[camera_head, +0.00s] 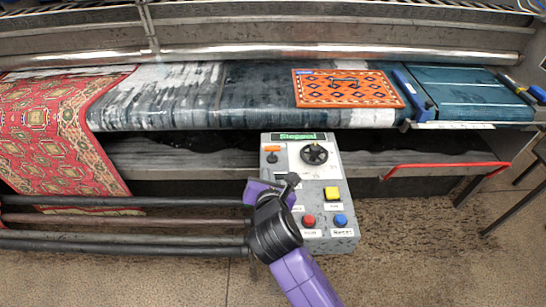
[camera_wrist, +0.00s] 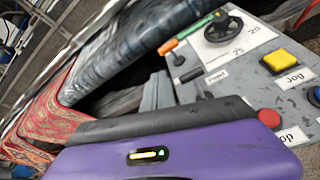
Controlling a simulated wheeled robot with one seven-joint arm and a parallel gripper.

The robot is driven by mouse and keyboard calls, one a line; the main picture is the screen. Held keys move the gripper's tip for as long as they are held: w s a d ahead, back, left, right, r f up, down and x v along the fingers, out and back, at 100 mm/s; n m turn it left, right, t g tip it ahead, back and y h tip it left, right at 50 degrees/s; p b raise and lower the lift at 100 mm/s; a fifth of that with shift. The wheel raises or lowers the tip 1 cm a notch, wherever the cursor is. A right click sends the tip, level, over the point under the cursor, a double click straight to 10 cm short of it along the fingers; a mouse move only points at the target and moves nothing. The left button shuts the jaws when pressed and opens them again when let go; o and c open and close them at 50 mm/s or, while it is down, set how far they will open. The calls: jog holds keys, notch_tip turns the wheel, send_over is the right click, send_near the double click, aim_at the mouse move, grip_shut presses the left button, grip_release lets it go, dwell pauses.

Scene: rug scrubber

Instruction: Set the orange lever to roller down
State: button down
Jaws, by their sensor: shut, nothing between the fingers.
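The orange lever (camera_head: 272,148) is at the upper left of the grey control panel (camera_head: 345,232), left of the black handwheel. In the wrist view the orange lever (camera_wrist: 168,46) shows near the top centre, beside the panel's edge. Its exact setting is too small to read. My gripper (camera_head: 291,180) is shut and empty over the panel's left side, below the lever in the picture and apart from it. A purple part of my arm fills the lower wrist view and hides part of the panel.
The panel has a green display (camera_head: 297,137), black handwheel (camera_head: 314,153), yellow button (camera_head: 332,193), red button (camera_head: 308,221) and blue button (camera_head: 341,220). Behind it is the machine bed with a small orange rug (camera_head: 347,88). A red rail (camera_head: 445,167) stands at right.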

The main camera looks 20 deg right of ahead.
jog(key=shift+s+d+f+n+g+h, duration=0.15)
jog(key=shift+s+d+f+n+g, duration=0.15)
jog(key=shift+n, duration=0.25)
jog(key=shift+s+d+f+n+g+h, duration=0.1)
jog(key=shift+s+d+f+n, duration=0.1)
jog(key=shift+f+n, duration=0.3)
jog(key=shift+s+d+f+n+g+h, duration=0.15)
jog(key=shift+s+d+f+n+g, duration=0.1)
jog(key=shift+n, duration=0.4)
jog(key=shift+w, duration=0.1)
send_near(272, 153)
notch_tip(272, 153, down, 3)
jog(key=shift+d+r, duration=0.15)
jog(key=shift+w+d+r, duration=0.2)
jog(key=shift+w, duration=0.4)
jog(key=shift+w+d+r, duration=0.2)
jog(key=shift+w, duration=0.35)
jog(key=shift+w+d+r, duration=0.15)
jog(key=shift+w+r, duration=0.05)
jog(key=shift+w, duration=0.4)
jog(key=shift+w+r+p, duration=0.1)
jog(key=shift+p, duration=0.2)
